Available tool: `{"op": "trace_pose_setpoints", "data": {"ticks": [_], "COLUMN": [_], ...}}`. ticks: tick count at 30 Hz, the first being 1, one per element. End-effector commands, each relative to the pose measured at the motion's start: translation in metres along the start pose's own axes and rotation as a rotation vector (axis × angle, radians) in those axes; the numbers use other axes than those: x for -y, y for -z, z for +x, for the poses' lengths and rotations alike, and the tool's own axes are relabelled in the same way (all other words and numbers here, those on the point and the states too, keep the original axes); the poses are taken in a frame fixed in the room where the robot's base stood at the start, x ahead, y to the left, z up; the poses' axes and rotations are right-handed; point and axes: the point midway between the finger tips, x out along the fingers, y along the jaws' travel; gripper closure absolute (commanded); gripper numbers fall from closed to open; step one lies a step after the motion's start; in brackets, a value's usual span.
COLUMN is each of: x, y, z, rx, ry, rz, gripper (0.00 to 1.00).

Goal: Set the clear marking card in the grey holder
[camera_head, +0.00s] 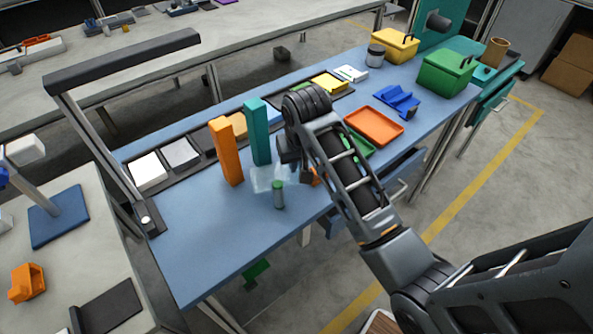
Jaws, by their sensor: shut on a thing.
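The clear marking card (262,179) is a pale see-through sheet over the blue bench, beside the foot of the teal post. My gripper (284,166) is shut on the card at its right side; the fingertips are small and partly hidden by my arm. I cannot tell whether the card touches the bench. A grey block (181,154), which may be the grey holder, sits in the dark tray along the bench's back edge, left of the orange post. Its top detail is too small to tell.
An orange post (226,152) and a teal post (257,132) stand close behind the card. A small green-topped cylinder (278,196) stands just in front. An orange tray (374,126) and a blue rack (397,101) lie to the right. The bench's front left (200,240) is clear.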

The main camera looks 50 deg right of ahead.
Motion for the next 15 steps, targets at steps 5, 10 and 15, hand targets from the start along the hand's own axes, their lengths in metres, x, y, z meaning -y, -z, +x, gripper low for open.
{"op": "trace_pose_setpoints", "data": {"ticks": [5, 10, 15], "x": [0.002, 0.002, 0.002], "y": [-0.005, -0.010, -0.011], "z": [0.013, 0.035, 0.041], "rx": [0.003, 0.001, -0.002], "ry": [-0.002, -0.001, -0.001], "rz": [0.003, 0.002, 0.002], "gripper": [1.00, 1.00, 1.00]}}
